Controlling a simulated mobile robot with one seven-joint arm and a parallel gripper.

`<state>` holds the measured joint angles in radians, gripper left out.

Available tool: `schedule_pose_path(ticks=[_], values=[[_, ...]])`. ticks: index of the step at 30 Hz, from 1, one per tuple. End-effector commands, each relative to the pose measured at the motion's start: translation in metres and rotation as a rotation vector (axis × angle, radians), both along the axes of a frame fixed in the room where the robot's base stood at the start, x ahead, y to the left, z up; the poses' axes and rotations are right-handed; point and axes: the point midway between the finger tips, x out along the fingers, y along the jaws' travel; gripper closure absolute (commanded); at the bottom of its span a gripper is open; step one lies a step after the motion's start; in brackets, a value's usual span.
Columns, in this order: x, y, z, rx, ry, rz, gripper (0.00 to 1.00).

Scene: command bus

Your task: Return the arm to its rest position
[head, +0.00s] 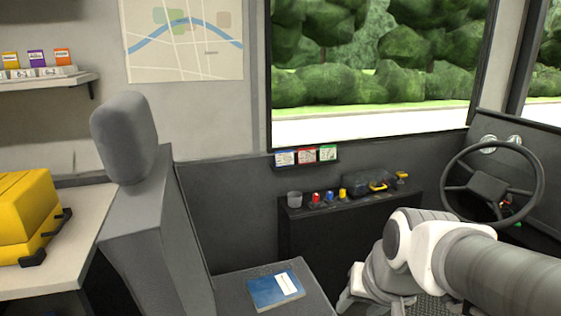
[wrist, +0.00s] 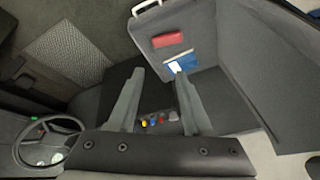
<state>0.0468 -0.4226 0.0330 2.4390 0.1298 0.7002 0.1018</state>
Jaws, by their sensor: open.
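My arm (head: 425,250) reaches in from the lower right of the head view, in front of the dark console and below the steering wheel. My gripper (wrist: 160,76) shows in the wrist view with its two grey fingers spread apart. Nothing is between the fingers, only the seat and console in the background. In the head view the arm's far end runs down to the bottom edge, and I cannot make out the fingers there.
A blue book (head: 275,291) with a white label lies on the grey seat (head: 235,285). The console (head: 335,225) bears a cup, small coloured items and a dark case. The steering wheel (head: 490,188) is at right. A yellow case (head: 25,215) stands on the left counter.

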Motion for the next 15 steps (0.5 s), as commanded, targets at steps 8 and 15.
schedule_pose_path(ticks=[8,15], values=[[-0.056,-0.010,0.034,-0.115,-0.061,0.128,0.50],[-0.073,-0.014,0.078,-0.153,-0.068,0.162,0.50]])
